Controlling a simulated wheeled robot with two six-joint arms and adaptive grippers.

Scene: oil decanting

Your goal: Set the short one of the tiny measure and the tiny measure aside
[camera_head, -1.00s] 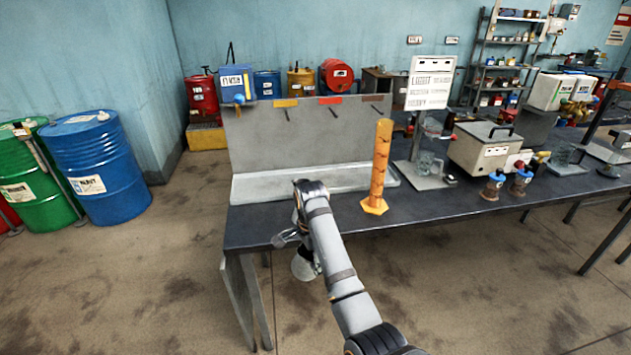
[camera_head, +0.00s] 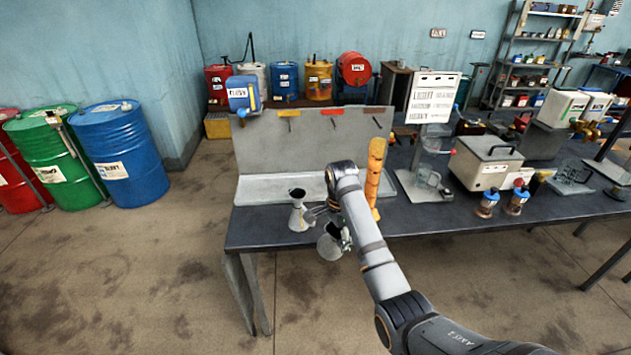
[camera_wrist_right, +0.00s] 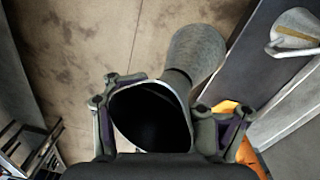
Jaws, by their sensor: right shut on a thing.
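A grey metal measure (camera_head: 328,247), narrow at the neck and wide at the base, is gripped by my right gripper (camera_head: 338,228) in front of the table's front edge. In the right wrist view the held measure (camera_wrist_right: 195,55) is tilted, with its dark open mouth between the fingers. A second grey measure (camera_head: 298,214) stands upright on the table, left of my right gripper. It also shows at the upper right of the right wrist view (camera_wrist_right: 296,32). I cannot tell which measure is shorter. My left gripper is not in view.
An orange column (camera_head: 376,172) stands on the dark table (camera_head: 262,222), partly behind my right arm. A pale tray (camera_head: 262,188) runs along the backboard. A beige box (camera_head: 485,165) and small bottles stand farther right. The table's front left corner is clear.

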